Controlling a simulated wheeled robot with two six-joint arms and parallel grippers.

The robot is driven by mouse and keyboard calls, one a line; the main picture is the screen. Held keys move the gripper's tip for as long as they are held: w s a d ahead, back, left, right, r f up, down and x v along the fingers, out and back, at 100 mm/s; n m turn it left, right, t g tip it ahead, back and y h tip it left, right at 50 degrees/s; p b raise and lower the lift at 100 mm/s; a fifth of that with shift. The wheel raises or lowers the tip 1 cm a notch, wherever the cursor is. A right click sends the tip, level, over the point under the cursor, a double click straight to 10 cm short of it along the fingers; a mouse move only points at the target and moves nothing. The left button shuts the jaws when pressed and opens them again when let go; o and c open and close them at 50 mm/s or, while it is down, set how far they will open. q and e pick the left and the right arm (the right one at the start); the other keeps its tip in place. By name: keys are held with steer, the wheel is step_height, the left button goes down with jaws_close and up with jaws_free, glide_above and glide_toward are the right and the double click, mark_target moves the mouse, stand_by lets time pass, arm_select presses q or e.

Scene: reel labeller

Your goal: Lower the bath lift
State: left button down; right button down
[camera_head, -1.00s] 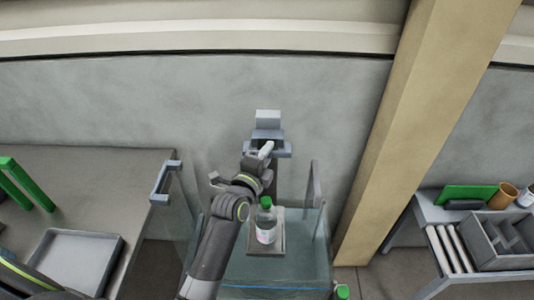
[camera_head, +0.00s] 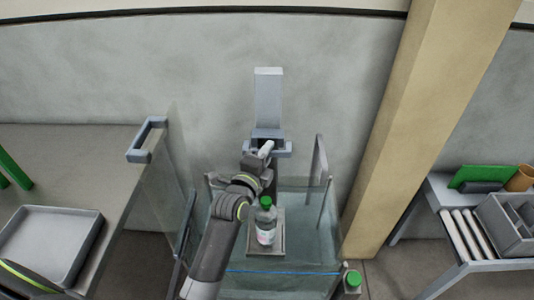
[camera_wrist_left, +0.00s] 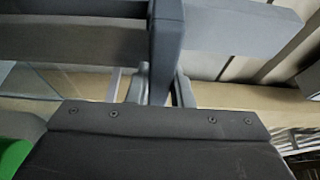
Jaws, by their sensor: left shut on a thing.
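The bath lift has a tall grey column (camera_head: 268,95) on the wall side and a carriage with a crossbar (camera_head: 284,150). Its platform (camera_head: 252,247) hangs inside the clear-walled bath (camera_head: 318,255). A clear bottle with a green cap and white label (camera_head: 265,228) stands upright on the platform. My left gripper (camera_head: 263,152) is shut on the lift's handle at the carriage. The left wrist view shows a grey bar (camera_wrist_left: 166,45) between the fingers (camera_wrist_left: 160,90), with the crossbar behind. My right gripper is not in view.
A bench with a grey tray (camera_head: 45,245) stands left, with a handled clear panel (camera_head: 147,140) at its edge. Another green-capped bottle (camera_head: 352,280) is beside the bath. A beige post (camera_head: 420,110) and a roller table (camera_head: 470,240) are on the right.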

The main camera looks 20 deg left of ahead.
mark_target(273, 168)
arm_select(q)
step_height(273, 168, down, 10)
steer(key=b, duration=0.8)
steer(key=shift+r, duration=0.2)
steer(key=c, duration=1.4)
jaws_free()
steer(key=shift+o, duration=0.6)
